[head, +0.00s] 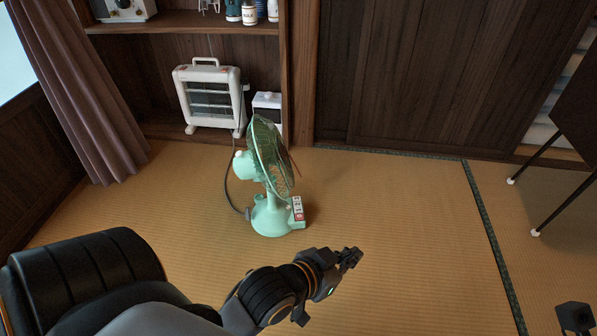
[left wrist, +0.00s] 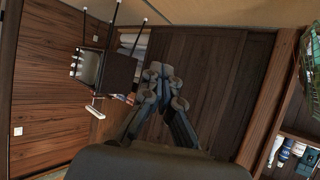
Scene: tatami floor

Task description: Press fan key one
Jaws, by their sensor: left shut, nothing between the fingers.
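A mint-green desk fan (head: 270,170) stands upright on the tatami, its caged head facing right. A small pale panel with red and dark marks, the key panel (head: 297,209), sits at the right side of its base. The separate keys are too small to tell apart. My left gripper (head: 352,257) is shut and empty, to the right of and nearer than the panel, apart from the fan. In the left wrist view its closed fingers (left wrist: 163,76) show, with part of the green fan cage (left wrist: 309,60) at the right edge. A dark piece at the bottom right, seemingly my right gripper (head: 575,318), is mostly cut off.
A white heater (head: 210,98) and a small white box (head: 267,101) stand behind the fan, below a wooden shelf (head: 185,22). A dark cord runs behind the fan. A thin-legged dark table (head: 578,105) stands at the right. The tatami (head: 400,210) right of the fan is clear.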

